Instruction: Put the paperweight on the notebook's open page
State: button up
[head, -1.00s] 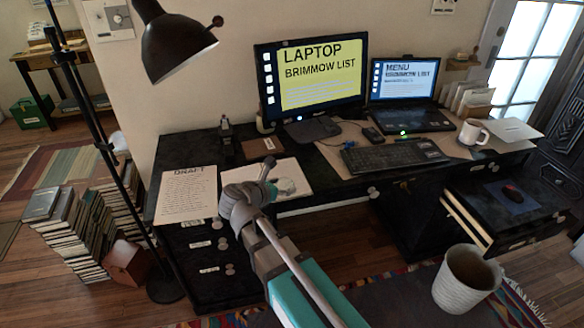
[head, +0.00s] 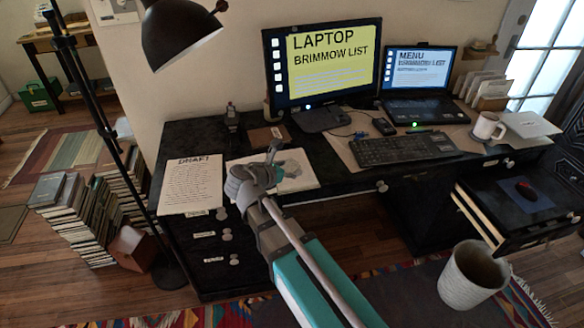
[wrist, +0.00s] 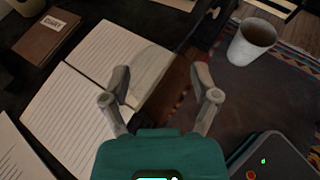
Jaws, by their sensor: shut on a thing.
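The open notebook (head: 306,184) lies on the dark desk; its lined pages (wrist: 62,112) fill the left of the wrist view. My gripper (head: 279,164) is over the notebook in the head view. In the wrist view my gripper (wrist: 160,78) has its fingers apart, shut on a clear, greyish thing, apparently the glass paperweight (wrist: 148,72). The paperweight is see-through and its outline is faint. It shows over the page's right edge there, and its height above the page cannot be told.
A diary (wrist: 46,34) lies beyond the notebook, and a draft sheet (head: 191,184) lies left of it. A lamp (head: 180,35) hangs at the upper left. A keyboard (head: 402,150) and mug (head: 488,127) are to the right. An open drawer (head: 508,205) and a bin (head: 472,277) stand at the right.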

jog(key=shift+w+a+r+p, duration=0.25)
jog(key=shift+a+r+p, duration=0.15)
jog(key=shift+a, duration=0.2)
jog(key=shift+w+a+r+p, duration=0.25)
jog(key=shift+a+r+p, duration=0.1)
jog(key=shift+a, duration=0.2)
jog(key=w+f+b, duration=0.2)
jog(key=w+b, duration=0.1)
jog(key=w, duration=0.1)
jog(key=w+d+f+b, duration=0.1)
jog(key=w+f+b, duration=0.1)
jog(key=w+f, duration=0.1)
jog(key=w+f+b, duration=0.3)
jog(key=w, duration=0.2)
jog(key=shift+w+d+f+b, duration=0.2)
jog(key=shift+b, duration=0.1)
jog(key=shift+w+f+b, duration=0.3)
jog(key=shift+w, duration=0.05)
jog(key=shift+f, duration=0.1)
